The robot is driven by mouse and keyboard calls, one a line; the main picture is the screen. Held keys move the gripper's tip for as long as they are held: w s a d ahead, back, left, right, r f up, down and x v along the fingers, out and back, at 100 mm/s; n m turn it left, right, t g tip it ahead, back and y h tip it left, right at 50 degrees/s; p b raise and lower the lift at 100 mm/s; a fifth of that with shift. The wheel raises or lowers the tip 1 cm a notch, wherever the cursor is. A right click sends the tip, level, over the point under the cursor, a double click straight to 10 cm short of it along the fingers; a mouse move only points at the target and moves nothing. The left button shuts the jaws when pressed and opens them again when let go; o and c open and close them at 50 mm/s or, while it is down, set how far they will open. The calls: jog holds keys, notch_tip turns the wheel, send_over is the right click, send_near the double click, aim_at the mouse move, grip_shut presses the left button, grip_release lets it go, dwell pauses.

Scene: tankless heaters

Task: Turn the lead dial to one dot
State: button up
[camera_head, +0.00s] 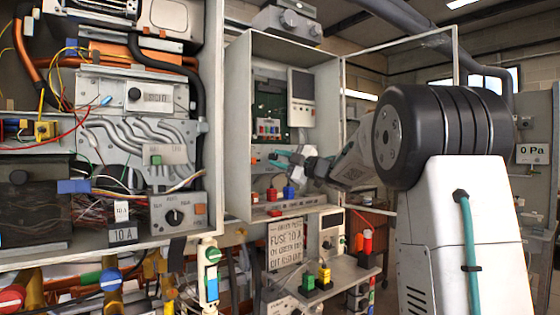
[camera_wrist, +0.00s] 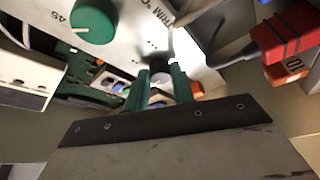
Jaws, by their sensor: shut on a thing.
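My gripper (camera_head: 284,159) reaches into the open grey cabinet in the middle of the head view, its teal fingers at the panel's lower part. In the wrist view the two green fingers (camera_wrist: 161,82) are closed around a small dark knob (camera_wrist: 160,74), which appears to be the dial. A green round dial (camera_wrist: 93,22) with a white line sits up and left of the fingers, on a white panel lettered "TRIM °C".
A red block (camera_wrist: 287,33) with a cable is at the wrist view's upper right. In the head view, a red block (camera_head: 272,194) and a blue block (camera_head: 289,192) stand below my gripper. The left cabinet holds a black dial (camera_head: 174,217). A cabinet wall (camera_head: 238,130) stands left of my gripper.

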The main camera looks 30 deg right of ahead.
dwell(0.3)
jog(key=o, duration=1)
jog(key=shift+v, duration=3.9)
